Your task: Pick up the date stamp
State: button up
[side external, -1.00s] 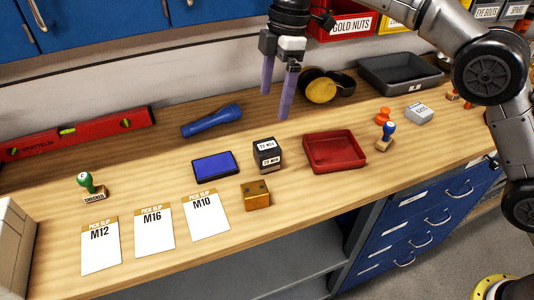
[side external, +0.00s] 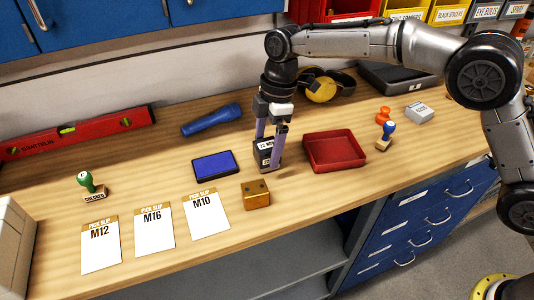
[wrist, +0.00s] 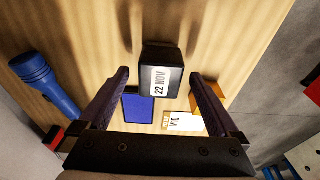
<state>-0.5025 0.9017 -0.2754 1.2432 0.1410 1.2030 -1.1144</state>
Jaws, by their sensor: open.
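The date stamp is a black block (side external: 264,157) with a white "22 NOV" label, standing upright on the bench between the blue ink pad (side external: 215,165) and the red tray. My gripper (side external: 268,158) is lowered to it, with one purple finger on each side and partly covering it in the side view. In the wrist view the date stamp (wrist: 161,80) lies ahead between the open fingers (wrist: 160,82), with room visible on both sides.
The red tray (side external: 334,164) stands close on the right, and a brass block (side external: 256,195) sits just in front. Pick slips (side external: 206,214) lie front left. A blue flashlight (side external: 211,120) lies behind left. A blue-handled stamp (side external: 386,135) stands beyond the tray.

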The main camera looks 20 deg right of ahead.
jog(key=shift+f, duration=0.35)
jog(key=shift+c, duration=0.3)
jog(key=c, duration=1.4)
jog(key=shift+c, duration=0.3)
jog(key=shift+r, duration=0.15)
